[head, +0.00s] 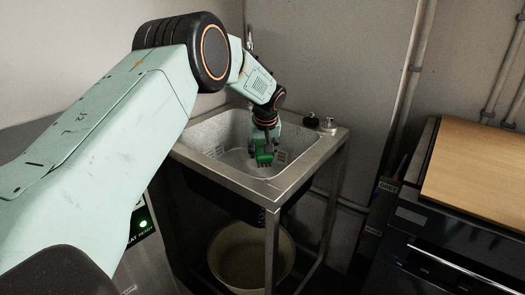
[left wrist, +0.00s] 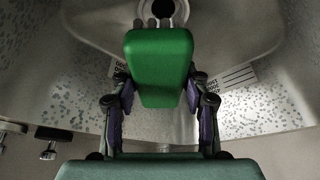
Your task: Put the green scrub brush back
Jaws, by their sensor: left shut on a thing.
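The green scrub brush (head: 264,155) is held by my left gripper (head: 265,143) over the basin of the metal sink (head: 313,156). In the left wrist view the brush shows as a green block (left wrist: 160,62) between the two fingers of the left gripper (left wrist: 162,95). The fingers are shut on its sides. The sink's drain (left wrist: 156,10) shows beyond the brush. I cannot tell whether the brush touches the basin. My right gripper is not in view.
Small dark fittings (head: 311,121) stand on the sink's back right corner. A large bowl (head: 250,258) stands under the sink between its legs. A dark appliance with a wooden top (head: 478,165) is at the right. A wall is close behind the sink.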

